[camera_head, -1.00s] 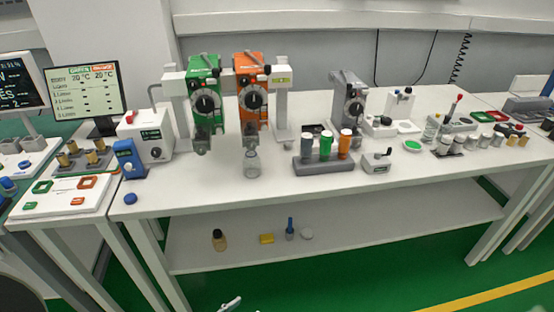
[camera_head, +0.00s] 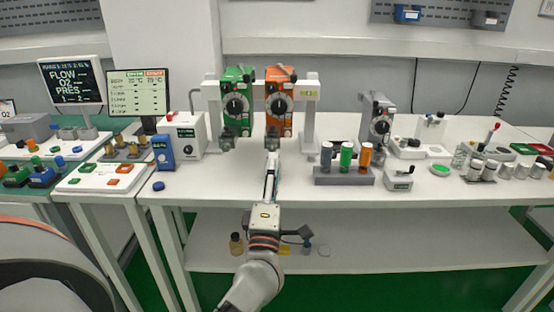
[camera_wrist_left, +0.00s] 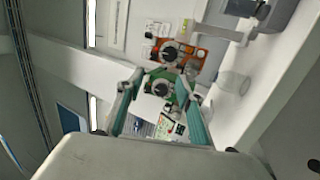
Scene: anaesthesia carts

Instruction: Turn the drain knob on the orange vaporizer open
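The orange vaporizer (camera_head: 279,102) stands on the bench to the right of the green vaporizer (camera_head: 237,100), and each has a round dial. The orange one also shows in the left wrist view (camera_wrist_left: 186,50). Its dark lower part (camera_head: 273,131), just above my gripper in the head picture, is too small to show the drain knob clearly. My left gripper (camera_head: 272,162) is in front of and below the orange vaporizer, apart from it as far as I can tell. In the left wrist view its teal fingers (camera_wrist_left: 160,112) are spread and empty. My right gripper is out of view.
A rack of coloured bottles (camera_head: 344,176) stands right of my arm, and a white box unit (camera_head: 186,135) stands left of the vaporizers. The bench front between them is mostly clear.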

